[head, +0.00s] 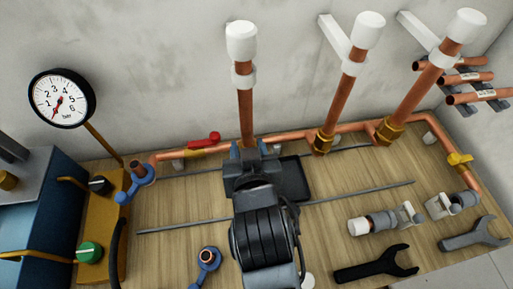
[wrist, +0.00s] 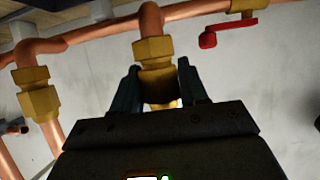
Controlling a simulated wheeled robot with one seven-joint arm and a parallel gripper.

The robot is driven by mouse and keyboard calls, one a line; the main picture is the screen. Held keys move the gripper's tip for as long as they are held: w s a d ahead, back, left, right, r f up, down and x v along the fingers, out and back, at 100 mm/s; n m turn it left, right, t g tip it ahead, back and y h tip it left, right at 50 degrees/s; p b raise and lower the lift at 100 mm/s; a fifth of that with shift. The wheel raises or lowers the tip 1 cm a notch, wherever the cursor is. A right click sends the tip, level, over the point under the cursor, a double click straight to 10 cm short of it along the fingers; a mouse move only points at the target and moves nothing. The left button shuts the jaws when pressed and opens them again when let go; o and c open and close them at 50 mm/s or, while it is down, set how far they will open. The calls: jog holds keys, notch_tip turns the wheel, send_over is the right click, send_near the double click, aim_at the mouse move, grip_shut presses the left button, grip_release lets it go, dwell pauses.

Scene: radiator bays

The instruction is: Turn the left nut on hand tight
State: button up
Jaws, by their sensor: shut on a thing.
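In the head view my gripper (head: 249,146) is at the foot of the left upright copper pipe (head: 246,112). Its body hides most of the left nut there. In the wrist view the brass left nut (wrist: 154,52) sits between the two dark fingers of my gripper (wrist: 157,85), which is shut on it. The wrist picture appears upside down. The middle fitting with its brass nut (head: 323,142) stands to the right; it also shows in the wrist view (wrist: 37,95). The right brass nut (head: 388,131) is further right.
A red-handled valve (head: 204,141) is left of my gripper. A pressure gauge (head: 62,99) stands at the left wall. A black wrench (head: 376,265), a grey wrench (head: 473,233) and a white-capped valve (head: 385,220) lie on the wooden board, right of my arm.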

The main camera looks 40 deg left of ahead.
jog(key=shift+f+m+t+h+b, duration=0.1)
jog(key=shift+m+t+h+b, duration=0.2)
jog(key=shift+m+t+h, duration=0.25)
jog(key=shift+m+t+h+b, duration=0.4)
jog(key=shift+m+h, duration=0.15)
jog(key=shift+m, duration=0.1)
jog(key=o, duration=1)
jog(key=shift+c, duration=0.2)
jog(key=p+v, duration=0.2)
jog(key=v, duration=0.8)
jog(key=shift+p, duration=0.4)
